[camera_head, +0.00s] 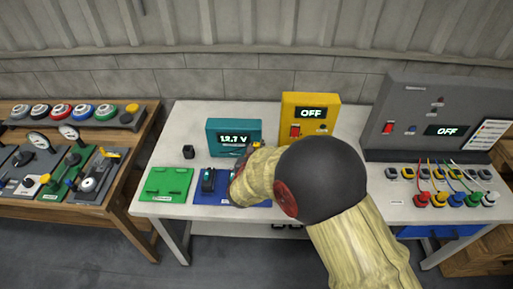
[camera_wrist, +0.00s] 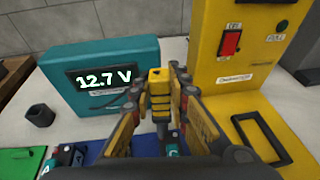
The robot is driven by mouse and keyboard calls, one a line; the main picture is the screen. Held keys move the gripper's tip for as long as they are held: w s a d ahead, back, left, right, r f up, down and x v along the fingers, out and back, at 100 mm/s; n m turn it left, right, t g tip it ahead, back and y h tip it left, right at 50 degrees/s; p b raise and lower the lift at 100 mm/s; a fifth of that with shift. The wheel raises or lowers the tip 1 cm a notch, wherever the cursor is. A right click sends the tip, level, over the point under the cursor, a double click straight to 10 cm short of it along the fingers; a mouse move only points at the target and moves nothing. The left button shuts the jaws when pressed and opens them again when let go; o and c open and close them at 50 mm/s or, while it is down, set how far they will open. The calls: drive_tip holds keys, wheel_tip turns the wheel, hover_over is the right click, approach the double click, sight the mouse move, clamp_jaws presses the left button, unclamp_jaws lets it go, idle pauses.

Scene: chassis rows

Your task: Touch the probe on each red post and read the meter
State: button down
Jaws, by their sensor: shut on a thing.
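The teal meter (camera_head: 234,137) stands on the white table and reads 12.7 V; it fills the left of the wrist view (camera_wrist: 103,78). My gripper (camera_wrist: 160,92) is shut on the yellow and black probe (camera_wrist: 159,82), held upright over the blue mat (camera_wrist: 92,151). Dark teal blocks stand on this mat. One block (camera_wrist: 60,158), marked A, shows left of my gripper; another, marked C, is below it. My fingers hide the probe's tip and any red post under it, so I cannot see the contact itself. In the head view my arm covers much of the mat.
A green mat (camera_head: 166,187) and small dark cup (camera_head: 188,152) lie left. A grey panel (camera_head: 420,115) with coloured plugs is right; a wooden bench stands far left.

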drive_tip(key=shift+f, duration=0.35)
drive_tip(key=shift+r, duration=0.1)
drive_tip(key=shift+r+p, duration=1.35)
drive_tip(key=shift+r, duration=1.65)
drive_tip(key=shift+f, duration=0.1)
